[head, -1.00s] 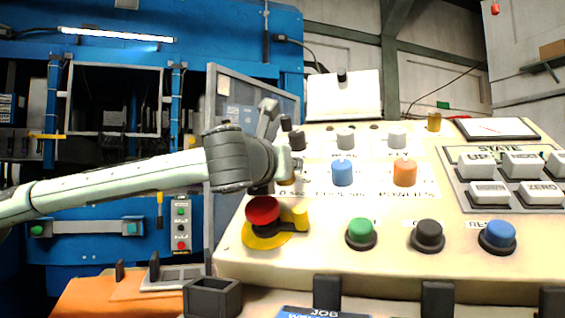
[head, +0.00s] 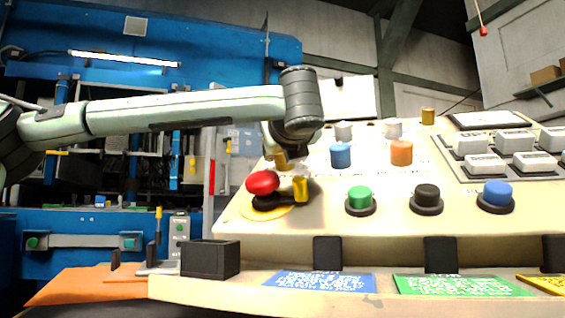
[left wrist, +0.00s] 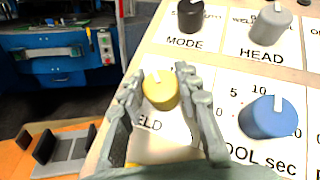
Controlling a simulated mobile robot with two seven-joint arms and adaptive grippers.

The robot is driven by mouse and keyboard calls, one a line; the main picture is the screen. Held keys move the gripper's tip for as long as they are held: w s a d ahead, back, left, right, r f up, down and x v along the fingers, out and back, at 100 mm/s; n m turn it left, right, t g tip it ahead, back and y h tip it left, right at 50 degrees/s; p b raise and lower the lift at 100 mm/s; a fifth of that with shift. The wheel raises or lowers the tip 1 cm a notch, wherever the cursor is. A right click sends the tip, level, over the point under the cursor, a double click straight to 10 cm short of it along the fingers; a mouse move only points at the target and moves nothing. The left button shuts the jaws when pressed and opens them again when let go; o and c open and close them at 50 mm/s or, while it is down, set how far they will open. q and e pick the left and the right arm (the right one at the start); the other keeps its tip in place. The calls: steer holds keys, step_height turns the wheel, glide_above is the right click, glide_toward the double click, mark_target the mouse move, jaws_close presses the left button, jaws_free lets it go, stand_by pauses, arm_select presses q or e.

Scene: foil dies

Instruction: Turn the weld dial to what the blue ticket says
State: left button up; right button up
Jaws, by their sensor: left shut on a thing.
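The weld dial is a yellow knob (left wrist: 160,90) with a white pointer mark, in the left wrist view. Its label is partly hidden, with "ELD" showing. My left gripper (left wrist: 168,103) has one finger on each side of the knob and is shut on it. In the head view the left gripper (head: 290,165) reaches down to the panel's left part and largely hides the dial. The blue ticket (head: 320,281) lies along the front below the panel; its white writing is too small to read surely. My right gripper is not in view.
A blue knob (left wrist: 268,117) is right of the dial, with black (left wrist: 190,15) and grey (left wrist: 271,24) knobs behind. A red mushroom button (head: 263,182) stands close in front of the gripper. Green (head: 424,284) and yellow (head: 545,283) tickets lie right of the blue one.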

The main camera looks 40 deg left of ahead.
arm_select(q)
steer(key=shift+n+g+y+b, duration=0.3)
steer(key=shift+n+g, duration=0.1)
steer(key=shift+n, duration=0.1)
steer(key=o, duration=1.2)
steer(key=v, duration=1.2)
